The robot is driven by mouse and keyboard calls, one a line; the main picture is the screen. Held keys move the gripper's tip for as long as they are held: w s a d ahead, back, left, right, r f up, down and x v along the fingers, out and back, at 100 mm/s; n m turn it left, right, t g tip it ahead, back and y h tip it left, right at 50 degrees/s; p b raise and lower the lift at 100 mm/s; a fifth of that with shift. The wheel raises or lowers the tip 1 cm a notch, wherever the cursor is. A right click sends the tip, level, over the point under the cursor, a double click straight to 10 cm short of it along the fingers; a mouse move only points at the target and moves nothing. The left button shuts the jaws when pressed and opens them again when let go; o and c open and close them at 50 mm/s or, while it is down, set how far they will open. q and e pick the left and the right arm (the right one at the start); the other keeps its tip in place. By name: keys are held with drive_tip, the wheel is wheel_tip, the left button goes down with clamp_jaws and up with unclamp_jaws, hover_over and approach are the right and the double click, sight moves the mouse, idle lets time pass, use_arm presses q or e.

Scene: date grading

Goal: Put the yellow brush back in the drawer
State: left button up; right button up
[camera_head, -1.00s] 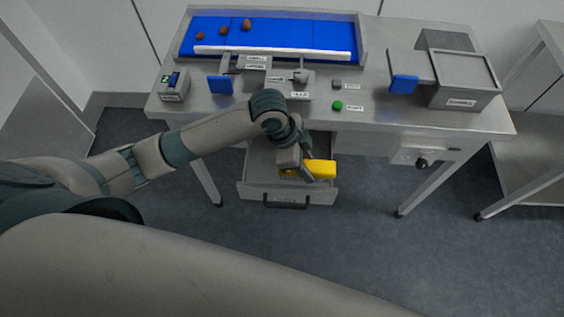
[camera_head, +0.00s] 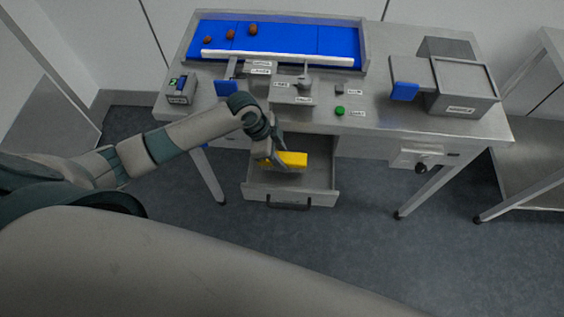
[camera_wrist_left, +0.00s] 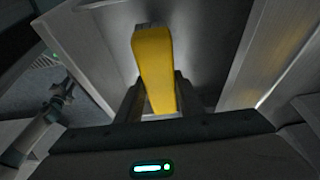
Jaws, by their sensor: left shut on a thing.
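The yellow brush (camera_head: 292,159) is in my left gripper (camera_head: 270,163), over the open drawer (camera_head: 262,191) under the table. In the left wrist view the brush (camera_wrist_left: 155,65) points away between the fingers of the left gripper (camera_wrist_left: 158,100), which is shut on it. The grey drawer walls (camera_wrist_left: 258,50) stand around it. I cannot tell whether the brush touches the drawer floor.
The metal table (camera_head: 385,120) stands above the drawer. On it are a blue belt (camera_head: 290,38) with brown dates, a green button (camera_head: 340,111) and a grey bin (camera_head: 462,90). A knob (camera_head: 421,167) is at the right.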

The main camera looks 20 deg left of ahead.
use_arm(q)
drive_tip(key=shift+f, duration=0.1)
wheel_tip(320, 180, down, 3)
drive_tip(key=shift+r+p, duration=0.2)
drive_tip(key=shift+p, duration=0.55)
drive_tip(key=shift+f, duration=0.5)
drive_tip(key=shift+f, duration=0.15)
drive_tip(key=o, duration=1)
drive_tip(key=shift+r, duration=0.2)
